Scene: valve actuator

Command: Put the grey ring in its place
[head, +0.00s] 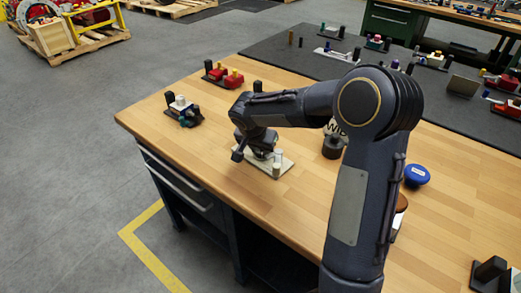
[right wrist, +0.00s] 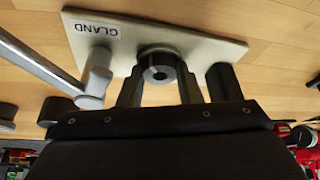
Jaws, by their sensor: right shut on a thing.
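The grey ring (right wrist: 160,74) shows in the right wrist view as a dark grey round piece with a hole. My right gripper (right wrist: 159,90) is shut on it, one finger on each side. The ring is over the middle of a pale plate (right wrist: 205,46) marked GLAND; I cannot tell whether it touches the plate. In the head view my right gripper (head: 260,153) is low over this plate (head: 288,163) on the wooden table and hides the ring. My left gripper is not in view.
A light grey post (right wrist: 97,75) with a rod stands left of the ring, and a dark cylinder (right wrist: 222,80) right of it. In the head view, a dark round part (head: 333,146) and a blue round part (head: 417,176) lie to the right.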

